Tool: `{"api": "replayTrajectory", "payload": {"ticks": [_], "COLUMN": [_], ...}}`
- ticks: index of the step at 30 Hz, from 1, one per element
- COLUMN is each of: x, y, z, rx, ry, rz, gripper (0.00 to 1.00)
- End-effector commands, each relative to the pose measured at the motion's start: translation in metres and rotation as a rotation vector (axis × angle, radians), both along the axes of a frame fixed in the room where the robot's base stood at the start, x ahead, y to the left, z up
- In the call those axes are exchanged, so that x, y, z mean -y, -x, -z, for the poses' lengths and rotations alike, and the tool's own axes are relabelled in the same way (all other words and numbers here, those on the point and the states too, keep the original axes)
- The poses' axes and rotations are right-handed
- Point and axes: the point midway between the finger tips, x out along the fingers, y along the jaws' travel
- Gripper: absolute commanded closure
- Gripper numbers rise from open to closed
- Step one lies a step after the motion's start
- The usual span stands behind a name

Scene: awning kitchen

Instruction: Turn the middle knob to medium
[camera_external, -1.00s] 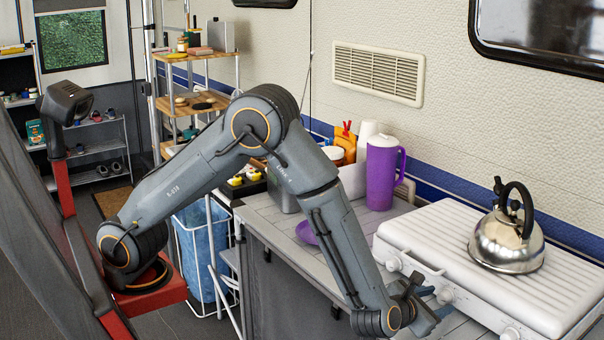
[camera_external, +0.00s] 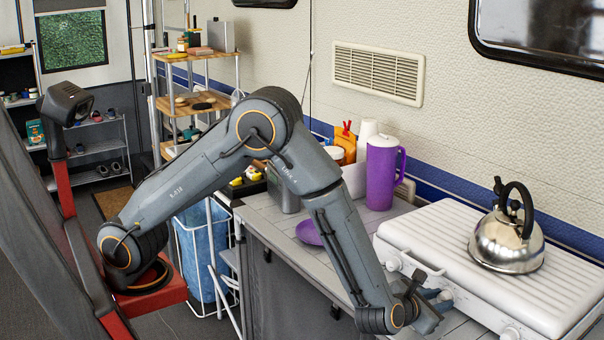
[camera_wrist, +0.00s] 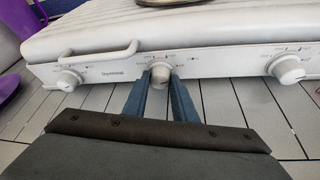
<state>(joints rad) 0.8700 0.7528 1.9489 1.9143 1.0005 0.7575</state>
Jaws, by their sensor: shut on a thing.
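The white stove (camera_external: 480,255) stands on the counter at the right, with a row of white knobs along its front. In the wrist view the middle knob (camera_wrist: 160,73) is centred, with a knob to its left (camera_wrist: 69,81) and one to its right (camera_wrist: 287,68). My gripper (camera_wrist: 161,84) has its two blue fingers on either side of the middle knob, shut on it. In the external view my gripper (camera_external: 440,302) is at the stove front and largely hides the middle knob. The knob's exact setting is too small to read.
A steel kettle (camera_external: 508,240) sits on the stove's ribbed top. A white handle (camera_wrist: 98,50) juts from the front near the left knob. A purple jug (camera_external: 381,172) and purple dish (camera_external: 309,232) stand on the counter to the left.

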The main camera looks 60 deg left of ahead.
Motion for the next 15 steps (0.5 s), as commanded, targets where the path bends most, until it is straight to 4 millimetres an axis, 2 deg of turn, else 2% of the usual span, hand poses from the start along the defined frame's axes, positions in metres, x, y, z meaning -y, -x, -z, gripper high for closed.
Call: {"api": "replayTrajectory", "payload": {"ticks": [15], "x": [-0.0025], "y": [-0.0014], "z": [0.0035], "rx": [0.002], "ry": [0.286], "rz": [0.001], "gripper": [0.98]}}
